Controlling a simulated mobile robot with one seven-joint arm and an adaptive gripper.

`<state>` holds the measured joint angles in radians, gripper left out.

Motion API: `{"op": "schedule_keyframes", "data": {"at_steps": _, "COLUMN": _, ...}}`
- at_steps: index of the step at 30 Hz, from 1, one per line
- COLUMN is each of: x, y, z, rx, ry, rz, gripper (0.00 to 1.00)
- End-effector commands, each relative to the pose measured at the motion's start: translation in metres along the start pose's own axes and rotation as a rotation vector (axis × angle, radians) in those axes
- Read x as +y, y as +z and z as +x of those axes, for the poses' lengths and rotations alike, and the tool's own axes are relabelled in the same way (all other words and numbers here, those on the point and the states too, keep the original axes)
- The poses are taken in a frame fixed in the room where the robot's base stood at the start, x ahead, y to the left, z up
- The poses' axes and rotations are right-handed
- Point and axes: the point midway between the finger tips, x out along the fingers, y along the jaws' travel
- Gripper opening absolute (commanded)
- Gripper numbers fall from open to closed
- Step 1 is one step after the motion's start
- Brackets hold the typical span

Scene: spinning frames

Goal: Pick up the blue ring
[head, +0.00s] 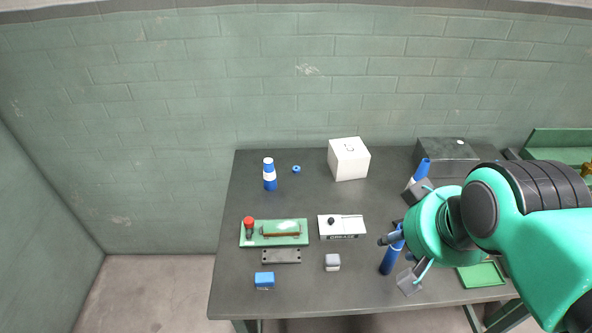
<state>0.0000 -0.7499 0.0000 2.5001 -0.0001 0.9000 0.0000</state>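The blue ring (296,169) is small and lies flat near the back of the dark table, between a blue bottle with a white band and a white box. Nothing touches it. My gripper (408,237) is at the right side of the table, well to the right of the ring and nearer the front. Its two grey fingers are spread wide apart, so it looks open. A blue cylinder (392,260) shows beside the fingers; I cannot tell how far it is from them.
The blue bottle (269,175) stands left of the ring and the white box (349,160) right of it. A dark box (447,159) stands back right.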

Motion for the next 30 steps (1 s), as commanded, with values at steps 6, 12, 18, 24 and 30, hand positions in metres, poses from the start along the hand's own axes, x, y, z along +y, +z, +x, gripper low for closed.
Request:
{"op": "schedule_keyframes", "data": {"at_steps": 6, "x": 0.000, "y": 0.000, "z": 0.000, "rx": 0.000, "ry": 0.000, "rz": 0.000, "gripper": 0.46}}
{"op": "schedule_keyframes", "data": {"at_steps": 12, "x": 0.000, "y": 0.000, "z": 0.000, "rx": 0.000, "ry": 0.000, "rz": 0.000, "gripper": 0.46}}
{"op": "schedule_keyframes", "data": {"at_steps": 18, "x": -0.001, "y": -0.007, "z": -0.002, "rx": -0.004, "ry": -0.001, "rz": 0.017, "gripper": 0.46}}
{"op": "schedule_keyframes", "data": {"at_steps": 24, "x": -0.003, "y": -0.034, "z": -0.006, "rx": -0.024, "ry": -0.003, "rz": 0.091, "gripper": 0.46}}
{"op": "schedule_keyframes", "data": {"at_steps": 30, "x": -0.008, "y": -0.078, "z": -0.009, "rx": -0.057, "ry": -0.003, "rz": 0.221, "gripper": 0.46}}
